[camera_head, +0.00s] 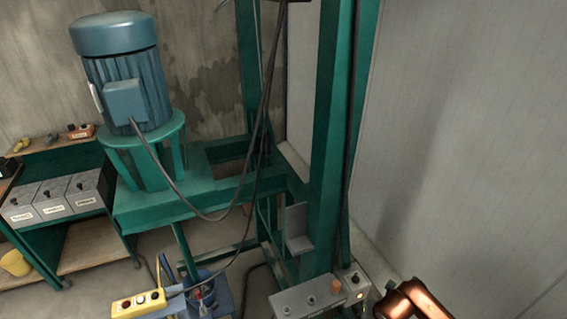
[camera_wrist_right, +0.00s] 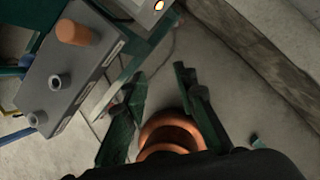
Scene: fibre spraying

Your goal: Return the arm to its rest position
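My right arm shows as a copper-coloured part (camera_head: 415,299) at the bottom right of the head view. Its fingers cannot be made out clearly there. In the right wrist view the two dark green fingers of my right gripper (camera_wrist_right: 158,80) stand apart, with only floor between their tips. Copper-coloured rings (camera_wrist_right: 170,135) show between the finger bases; I cannot tell whether they belong to my arm. My left gripper is not in view.
A grey control box (camera_head: 310,299) with knobs stands left of my right arm; it also shows in the wrist view (camera_wrist_right: 72,85). A green machine frame (camera_head: 325,150) with a blue motor (camera_head: 125,80) stands behind. A yellow button box (camera_head: 138,303) is lower left.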

